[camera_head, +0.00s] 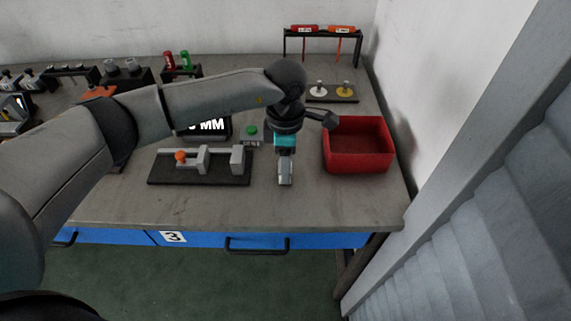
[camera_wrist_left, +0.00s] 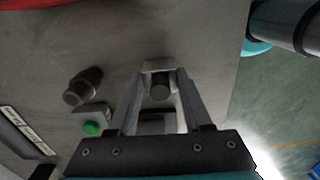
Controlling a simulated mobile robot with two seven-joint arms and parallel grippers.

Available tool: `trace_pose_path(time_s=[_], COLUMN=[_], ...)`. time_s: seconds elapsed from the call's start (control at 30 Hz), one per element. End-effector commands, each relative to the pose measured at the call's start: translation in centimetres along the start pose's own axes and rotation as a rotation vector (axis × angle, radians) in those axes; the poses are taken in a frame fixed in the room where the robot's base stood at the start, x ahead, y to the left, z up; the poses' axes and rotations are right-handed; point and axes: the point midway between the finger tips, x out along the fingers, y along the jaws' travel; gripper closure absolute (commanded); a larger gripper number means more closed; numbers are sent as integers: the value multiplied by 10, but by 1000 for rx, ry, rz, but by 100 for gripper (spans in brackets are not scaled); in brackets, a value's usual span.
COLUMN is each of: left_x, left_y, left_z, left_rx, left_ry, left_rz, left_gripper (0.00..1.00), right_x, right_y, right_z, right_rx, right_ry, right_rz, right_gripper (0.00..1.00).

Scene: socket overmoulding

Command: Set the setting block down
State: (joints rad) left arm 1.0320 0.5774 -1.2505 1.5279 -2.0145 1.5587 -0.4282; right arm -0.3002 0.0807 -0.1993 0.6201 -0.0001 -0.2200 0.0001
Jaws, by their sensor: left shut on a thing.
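My left gripper (camera_head: 285,179) is low over the front middle of the table, pointing down. It is shut on the setting block (camera_wrist_left: 160,66), a small light grey piece between the fingertips (camera_wrist_left: 160,78) in the left wrist view. A dark round knob or cylinder shows at the block, between the fingers. In the head view the block is small and partly hidden by the fingers. I cannot tell whether its underside touches the table. My right gripper is not in view.
A gauge fixture (camera_head: 200,181) with an orange knob is left of the gripper. A red bin (camera_head: 357,160) stands to the right. A green button (camera_head: 252,130) is behind, near a display (camera_head: 212,126). A dark cylinder (camera_wrist_left: 83,86) shows in the wrist view. The front table strip (camera_head: 220,205) is clear.

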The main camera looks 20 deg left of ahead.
Motion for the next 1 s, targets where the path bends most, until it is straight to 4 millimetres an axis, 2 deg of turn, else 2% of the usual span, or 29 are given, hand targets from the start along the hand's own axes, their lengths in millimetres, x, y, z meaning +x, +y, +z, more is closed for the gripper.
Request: trace_pose_path(time_s=[0.37, 0.4, 0.63, 1.0], left_x=[4, 4, 3, -2], left_y=[1, 0, 0, 1], left_z=[0, 0, 0, 0], left_rx=[0, 0, 0, 0], left_ry=[-2, -1, -1, -1], left_rz=[3, 1, 1, 1], left_gripper=[100, 47, 21, 21], right_x=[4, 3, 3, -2], right_y=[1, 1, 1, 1], right_z=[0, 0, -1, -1], right_rx=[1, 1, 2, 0], right_ry=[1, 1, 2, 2], right_rz=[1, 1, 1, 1], right_gripper=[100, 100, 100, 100])
